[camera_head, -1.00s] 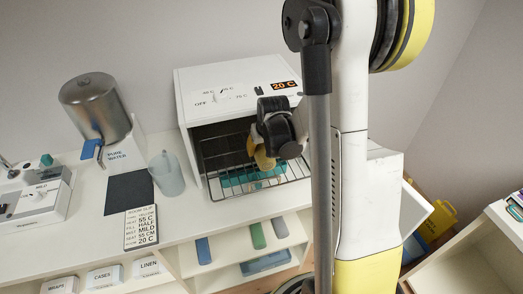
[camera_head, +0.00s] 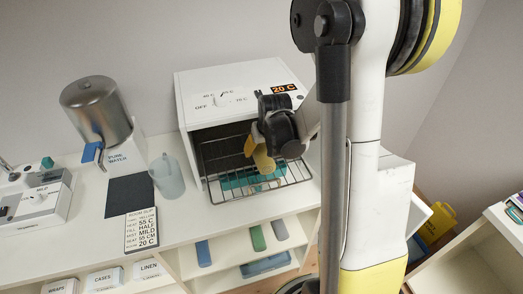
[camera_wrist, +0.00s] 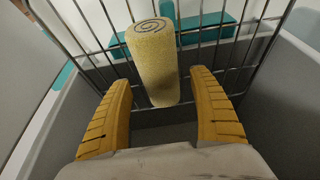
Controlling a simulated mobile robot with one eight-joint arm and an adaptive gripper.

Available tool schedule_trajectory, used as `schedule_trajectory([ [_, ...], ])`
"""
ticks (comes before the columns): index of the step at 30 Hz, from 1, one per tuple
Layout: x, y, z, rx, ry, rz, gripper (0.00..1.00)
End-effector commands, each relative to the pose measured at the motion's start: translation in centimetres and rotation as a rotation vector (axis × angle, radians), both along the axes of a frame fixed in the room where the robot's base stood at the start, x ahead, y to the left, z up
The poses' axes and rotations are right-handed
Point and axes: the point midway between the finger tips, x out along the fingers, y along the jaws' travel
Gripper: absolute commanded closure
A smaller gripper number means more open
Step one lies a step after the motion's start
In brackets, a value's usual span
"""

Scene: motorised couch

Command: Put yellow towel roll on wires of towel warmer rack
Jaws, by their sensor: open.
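The yellow towel roll (camera_wrist: 154,62), with a dark spiral on its end, is on the wires of the towel warmer rack (camera_wrist: 102,48). In the head view the roll (camera_head: 264,160) shows below my gripper over the wire rack (camera_head: 210,170), which sticks out from the warmer's opening. My gripper (camera_wrist: 160,80) is open, its yellow fingers on either side of the roll's near end. Gaps show between the roll and both fingers. My wrist hides part of the rack in the head view (camera_head: 278,130).
The white warmer (camera_head: 200,90) has a dial and a 20 C display. Teal things (camera_head: 237,180) show below the wires. A clear jug (camera_head: 166,176), a dark mat (camera_head: 129,195) and a metal water tank (camera_head: 95,108) stand to the left. Shelves are below the counter.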

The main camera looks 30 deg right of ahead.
Motion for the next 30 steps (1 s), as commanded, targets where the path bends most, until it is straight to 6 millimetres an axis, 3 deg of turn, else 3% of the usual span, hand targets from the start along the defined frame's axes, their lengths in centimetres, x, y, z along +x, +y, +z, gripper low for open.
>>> schedule_trajectory([
  [3,-1.2,0.3,3.0,0.0,0.0,0.0,0.29],
  [9,-2.7,0.8,6.8,0.0,0.0,0.0,0.29],
  [17,-3.7,1.7,9.4,-0.002,-0.006,0.009,0.29],
  [20,-4.6,3.7,11.3,-0.009,-0.025,0.036,0.29],
  [23,-6.3,7.0,13.9,-0.018,-0.059,0.082,0.29],
  [27,-9.9,11.8,17.2,-0.029,-0.119,0.156,0.29],
  [30,-12.5,14.4,18.4,-0.032,-0.157,0.202,0.29],
])
